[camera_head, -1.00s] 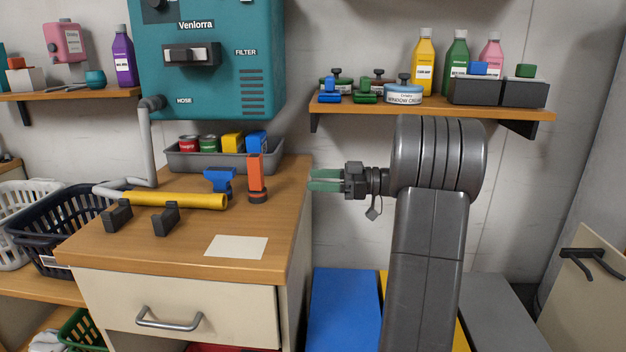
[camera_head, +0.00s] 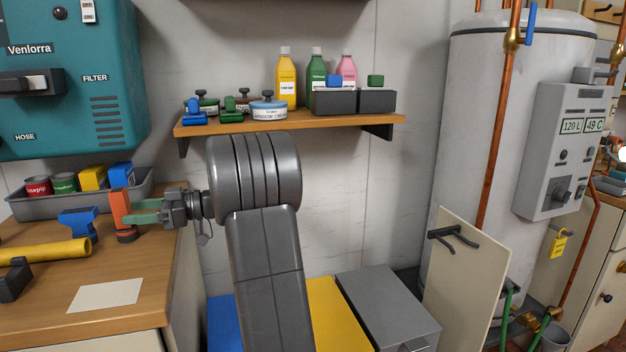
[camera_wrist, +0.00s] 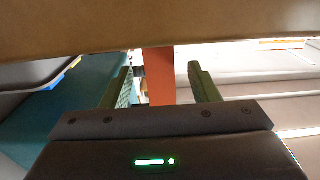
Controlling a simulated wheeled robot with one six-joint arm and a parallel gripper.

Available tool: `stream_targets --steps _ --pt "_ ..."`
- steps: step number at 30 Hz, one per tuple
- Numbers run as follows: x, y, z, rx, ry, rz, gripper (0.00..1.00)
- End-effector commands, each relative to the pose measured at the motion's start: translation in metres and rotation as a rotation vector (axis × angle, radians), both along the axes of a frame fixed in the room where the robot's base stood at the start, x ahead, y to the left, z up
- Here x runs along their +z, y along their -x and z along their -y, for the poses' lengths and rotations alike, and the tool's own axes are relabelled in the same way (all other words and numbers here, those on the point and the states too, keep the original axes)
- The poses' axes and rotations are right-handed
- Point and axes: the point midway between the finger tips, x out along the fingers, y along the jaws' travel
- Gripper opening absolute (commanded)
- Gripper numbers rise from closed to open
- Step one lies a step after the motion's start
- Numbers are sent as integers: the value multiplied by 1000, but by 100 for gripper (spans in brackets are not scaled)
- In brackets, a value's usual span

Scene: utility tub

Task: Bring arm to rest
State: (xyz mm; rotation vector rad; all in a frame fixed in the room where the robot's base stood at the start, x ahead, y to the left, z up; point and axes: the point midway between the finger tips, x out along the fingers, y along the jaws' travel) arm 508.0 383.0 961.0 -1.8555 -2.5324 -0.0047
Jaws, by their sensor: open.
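My gripper (camera_head: 138,212) with its green fingers is open. In the head view it points left at the right edge of the wooden worktop (camera_head: 150,275), its fingertips overlapping the orange tool (camera_head: 120,205) in the picture. That tool stands upright on a dark round base. In the wrist view an orange upright (camera_wrist: 158,75) shows between the two open fingers, with gaps on both sides. I cannot tell how far beyond the fingertips it is. My arm is bent, its big grey joint in front of the wall below the shelf.
A blue tool (camera_head: 78,222), a yellow tube (camera_head: 45,250) and a grey bin (camera_head: 30,207) are on the worktop. A shelf (camera_head: 330,122) with bottles and tins hangs above my arm. A boiler (camera_head: 470,140) and an open panel (camera_head: 465,275) are at right.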

Motion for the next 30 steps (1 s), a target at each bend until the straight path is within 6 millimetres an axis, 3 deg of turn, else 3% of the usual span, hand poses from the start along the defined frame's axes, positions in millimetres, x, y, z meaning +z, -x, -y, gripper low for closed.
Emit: stream_targets --steps 4,20,28,30 --pt "2 7 -19 2 0 0 55" --pt "7 5 -17 0 0 0 55" --pt "0 6 -17 0 0 0 55" --pt "-3 2 -10 -3 0 1 55"
